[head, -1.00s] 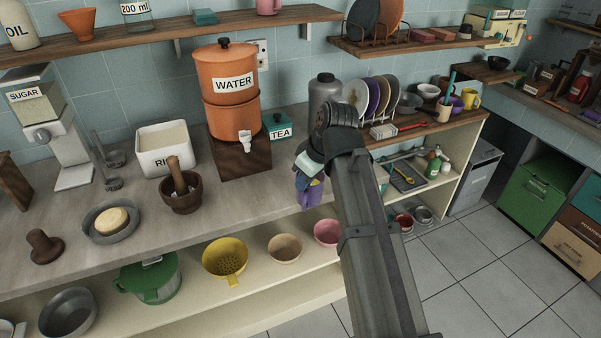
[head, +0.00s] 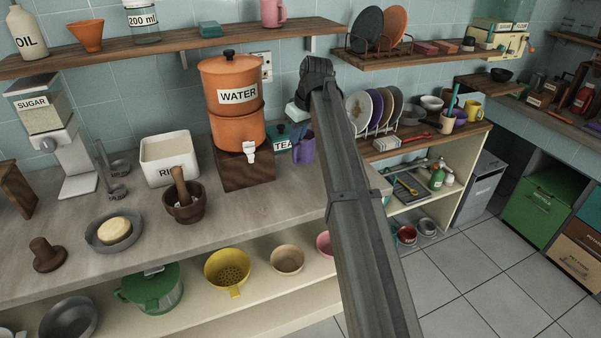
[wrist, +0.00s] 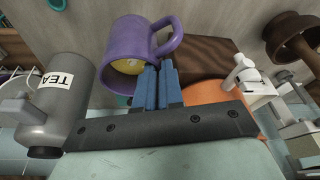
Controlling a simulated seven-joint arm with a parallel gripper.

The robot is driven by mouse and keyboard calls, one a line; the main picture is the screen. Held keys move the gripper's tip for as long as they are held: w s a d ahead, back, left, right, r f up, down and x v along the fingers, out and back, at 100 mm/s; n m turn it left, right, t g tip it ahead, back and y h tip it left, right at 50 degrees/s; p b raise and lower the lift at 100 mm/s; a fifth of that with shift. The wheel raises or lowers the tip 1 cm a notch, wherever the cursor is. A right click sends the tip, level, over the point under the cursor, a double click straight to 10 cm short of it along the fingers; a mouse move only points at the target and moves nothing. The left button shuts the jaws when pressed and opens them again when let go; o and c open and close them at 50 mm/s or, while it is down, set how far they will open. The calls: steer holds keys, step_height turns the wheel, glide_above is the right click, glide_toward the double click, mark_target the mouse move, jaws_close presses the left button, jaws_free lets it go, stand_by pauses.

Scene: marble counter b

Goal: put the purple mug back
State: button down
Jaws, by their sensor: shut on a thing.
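My gripper (wrist: 162,68) is shut on the mug's rim near the handle. I cannot tell whether the mug touches the counter.
The orange dispenser (head: 232,95) stands on a dark wooden block (head: 243,170), close left of the mug. A plate rack (head: 372,128) stands right of my arm. A wall shelf (head: 180,47) runs above. A grey canister (wrist: 60,95) shows in the wrist view.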

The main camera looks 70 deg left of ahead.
mark_target(299, 156)
steer(key=shift+f, duration=4.6)
steer(key=shift+f, duration=0.15)
steer(key=c, duration=1.3)
jaws_free()
steer(key=shift+o, duration=0.2)
steer(key=v, duration=1.2)
